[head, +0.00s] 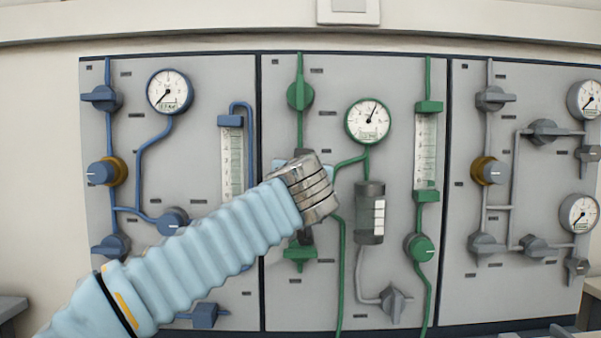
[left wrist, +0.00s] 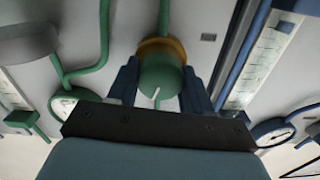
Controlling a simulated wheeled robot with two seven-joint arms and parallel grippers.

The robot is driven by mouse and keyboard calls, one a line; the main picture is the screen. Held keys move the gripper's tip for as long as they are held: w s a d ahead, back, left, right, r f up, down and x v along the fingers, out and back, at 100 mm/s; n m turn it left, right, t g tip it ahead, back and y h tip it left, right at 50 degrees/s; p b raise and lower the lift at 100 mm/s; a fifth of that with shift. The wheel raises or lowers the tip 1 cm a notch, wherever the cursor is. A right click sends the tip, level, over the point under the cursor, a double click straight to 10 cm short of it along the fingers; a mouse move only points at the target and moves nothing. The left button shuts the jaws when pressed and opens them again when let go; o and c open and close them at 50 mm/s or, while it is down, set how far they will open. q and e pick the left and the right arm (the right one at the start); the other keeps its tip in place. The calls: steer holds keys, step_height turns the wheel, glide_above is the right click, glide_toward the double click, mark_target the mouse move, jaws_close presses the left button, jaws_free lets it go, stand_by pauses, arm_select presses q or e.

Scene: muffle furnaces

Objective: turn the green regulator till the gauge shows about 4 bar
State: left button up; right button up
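The green regulator knob (left wrist: 160,82), with a brass collar behind it and a white pointer mark, sits between the two blue fingers of my left gripper (left wrist: 160,72) in the left wrist view. The fingers appear to touch it on both sides. In the head view my left arm's metal wrist (head: 312,187) covers the regulator and most of the gripper. The gauge (head: 368,120) on the green line is visible up and right of the wrist. Its needle points up and slightly right; the scale numbers are too small to read. My right gripper is not in view.
A green valve (head: 300,95) is above. A blue-piped panel (head: 150,220) lies left, a grey-piped panel (head: 520,90) right.

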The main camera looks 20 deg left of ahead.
arm_select(q)
steer(key=c, duration=0.4)
steer(key=shift+f+m, duration=0.1)
steer(key=shift+m, duration=1.1)
steer(key=o, duration=1)
steer(key=shift+o, duration=0.2)
